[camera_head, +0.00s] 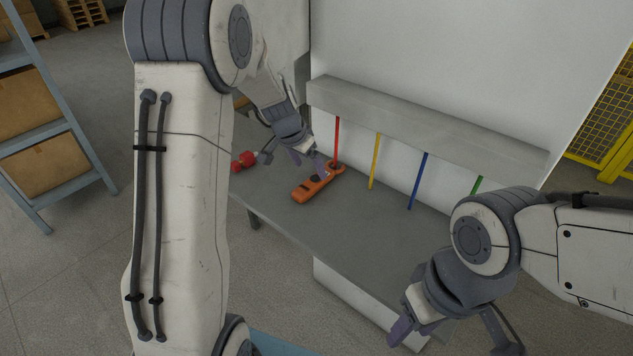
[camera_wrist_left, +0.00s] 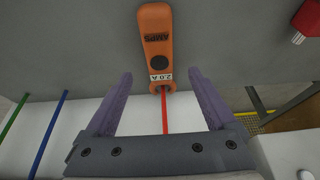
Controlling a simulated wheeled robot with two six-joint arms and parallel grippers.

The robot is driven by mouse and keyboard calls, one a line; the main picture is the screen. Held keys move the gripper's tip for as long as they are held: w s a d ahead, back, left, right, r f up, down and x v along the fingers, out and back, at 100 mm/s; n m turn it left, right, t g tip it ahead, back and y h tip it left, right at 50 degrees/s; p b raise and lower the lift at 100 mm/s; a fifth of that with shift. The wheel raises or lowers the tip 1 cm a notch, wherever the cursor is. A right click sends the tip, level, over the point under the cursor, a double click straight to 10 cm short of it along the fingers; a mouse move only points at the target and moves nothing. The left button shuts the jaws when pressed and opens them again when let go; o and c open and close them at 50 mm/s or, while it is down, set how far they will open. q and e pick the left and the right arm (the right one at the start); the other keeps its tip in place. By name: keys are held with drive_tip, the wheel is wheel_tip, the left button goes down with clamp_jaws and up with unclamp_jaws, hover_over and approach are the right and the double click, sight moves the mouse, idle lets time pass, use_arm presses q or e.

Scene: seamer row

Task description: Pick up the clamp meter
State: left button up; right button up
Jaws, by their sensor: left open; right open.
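The orange clamp meter (camera_head: 308,190) lies on the grey bench (camera_head: 285,222), its jaw end at the foot of the red cable (camera_head: 337,138). In the left wrist view the meter (camera_wrist_left: 156,30) shows a dark dial and a "2.0 A" label, and the red cable (camera_wrist_left: 165,115) meets its jaw end. I cannot tell whether the jaw encircles the cable. My left gripper (camera_head: 306,162) is open and empty, above and beside the meter; its fingers (camera_wrist_left: 166,85) stand on either side of the jaw end, apart from it. My right gripper (camera_head: 456,335) is open and empty, far from the meter.
Yellow (camera_head: 375,160), blue (camera_head: 418,180) and green (camera_head: 478,185) cables hang from a grey ledge (camera_head: 425,122) to the right. A red object (camera_head: 243,162) lies on the bench left of the meter. A shelf with boxes (camera_head: 45,165) stands at far left.

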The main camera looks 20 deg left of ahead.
sight(316, 178)
use_arm(q)
drive_tip(key=shift+p+x, duration=0.3)
drive_tip(key=shift+x, duration=2.85)
drive_tip(key=shift+r, duration=0.1)
clamp_jaws()
